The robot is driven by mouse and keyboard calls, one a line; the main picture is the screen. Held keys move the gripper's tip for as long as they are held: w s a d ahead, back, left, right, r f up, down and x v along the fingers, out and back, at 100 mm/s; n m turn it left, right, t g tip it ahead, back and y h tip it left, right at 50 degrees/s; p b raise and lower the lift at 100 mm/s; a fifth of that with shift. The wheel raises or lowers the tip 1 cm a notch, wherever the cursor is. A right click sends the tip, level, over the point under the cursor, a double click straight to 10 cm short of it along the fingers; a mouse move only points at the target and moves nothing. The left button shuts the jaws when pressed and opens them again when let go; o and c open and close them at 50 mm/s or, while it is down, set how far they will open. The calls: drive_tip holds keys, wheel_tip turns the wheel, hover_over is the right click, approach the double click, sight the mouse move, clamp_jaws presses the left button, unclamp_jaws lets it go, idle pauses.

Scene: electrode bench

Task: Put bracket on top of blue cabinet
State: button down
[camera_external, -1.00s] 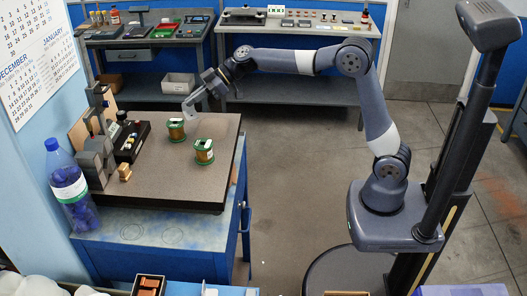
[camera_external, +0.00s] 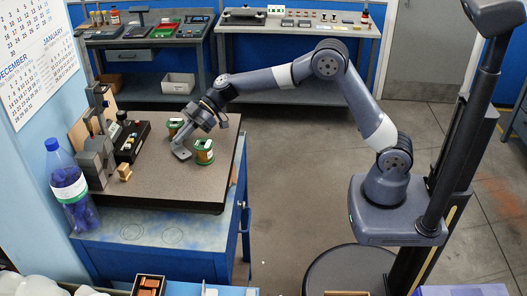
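The blue cabinet (camera_external: 205,236) stands at the left, with a worn blue top and a dark speckled plate (camera_external: 150,185) covering most of it. My gripper (camera_external: 181,152) is low over the plate, pointing down and left, just left of the front green-and-copper spool (camera_external: 203,152). A small grey angled shape shows at its tip. I cannot tell whether this is the bracket or my own fingers, or whether it touches the plate. No other bracket can be made out clearly.
A second spool (camera_external: 175,127) is partly hidden behind my gripper. A black control box (camera_external: 131,140) and grey fixture (camera_external: 95,160) stand on the plate's left. A blue bottle (camera_external: 72,190) stands at the left edge. The plate's front right is clear.

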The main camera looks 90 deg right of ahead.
drive_tip(key=shift+f, duration=0.4)
drive_tip(key=shift+f+b, duration=0.2)
drive_tip(key=shift+b, duration=0.15)
drive_tip(key=c, duration=1.7)
unclamp_jaws()
drive_tip(key=shift+r, duration=0.1)
drive_tip(key=shift+r+p, duration=0.2)
drive_tip(key=shift+p, duration=0.15)
drive_tip(key=b+v, duration=0.3)
drive_tip(key=v, duration=0.7)
drive_tip(key=shift+s+d, duration=0.25)
drive_tip(key=shift+d, duration=0.05)
drive_tip(key=shift+o, duration=0.6)
drive_tip(key=shift+s+d+r, duration=0.35)
drive_tip(key=shift+s, duration=0.05)
